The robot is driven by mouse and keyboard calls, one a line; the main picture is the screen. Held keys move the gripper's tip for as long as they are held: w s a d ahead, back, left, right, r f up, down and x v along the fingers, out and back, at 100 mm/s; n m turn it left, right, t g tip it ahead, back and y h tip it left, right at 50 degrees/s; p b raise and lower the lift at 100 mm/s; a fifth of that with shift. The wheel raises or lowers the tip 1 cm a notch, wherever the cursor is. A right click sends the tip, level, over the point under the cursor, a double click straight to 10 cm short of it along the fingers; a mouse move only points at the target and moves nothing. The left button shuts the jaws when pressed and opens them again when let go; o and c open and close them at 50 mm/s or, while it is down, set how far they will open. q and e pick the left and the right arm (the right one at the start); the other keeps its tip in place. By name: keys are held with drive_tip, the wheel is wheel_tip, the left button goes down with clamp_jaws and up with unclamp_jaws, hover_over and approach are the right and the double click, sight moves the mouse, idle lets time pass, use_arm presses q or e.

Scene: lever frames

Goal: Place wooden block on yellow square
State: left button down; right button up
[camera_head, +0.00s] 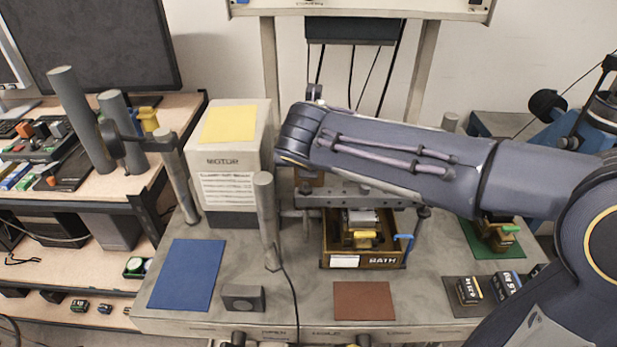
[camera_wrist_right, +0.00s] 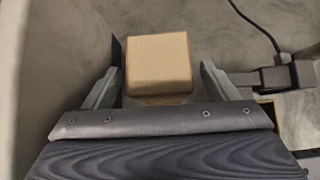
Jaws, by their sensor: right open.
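The wooden block (camera_wrist_right: 159,62) is a plain light-brown cube in the right wrist view. In the head view only a small brown part of it (camera_head: 312,179) shows below my right wrist. My right gripper (camera_wrist_right: 162,70) is open, with one finger on each side of the block's near part and a gap at each side. In the head view its fingers are hidden behind my right arm. The yellow square (camera_head: 229,124) lies bare on top of the white MOTOR box (camera_head: 234,160), left of my right wrist. My left gripper is not in view.
A grey upright cylinder (camera_head: 267,220) with a cable stands between the box and the crate labelled BATH (camera_head: 370,262). A grey bar crosses above the crate. Blue (camera_head: 187,275) and brown (camera_head: 364,301) mats lie bare in front. Another cylinder (camera_head: 178,178) stands left of the box.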

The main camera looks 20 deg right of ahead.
drive_tip(key=x, duration=0.2)
drive_tip(key=shift+w+f, duration=0.15)
drive_tip(key=shift+f, duration=0.05)
drive_tip(key=shift+r, duration=0.1)
drive_tip(key=c, duration=1.4)
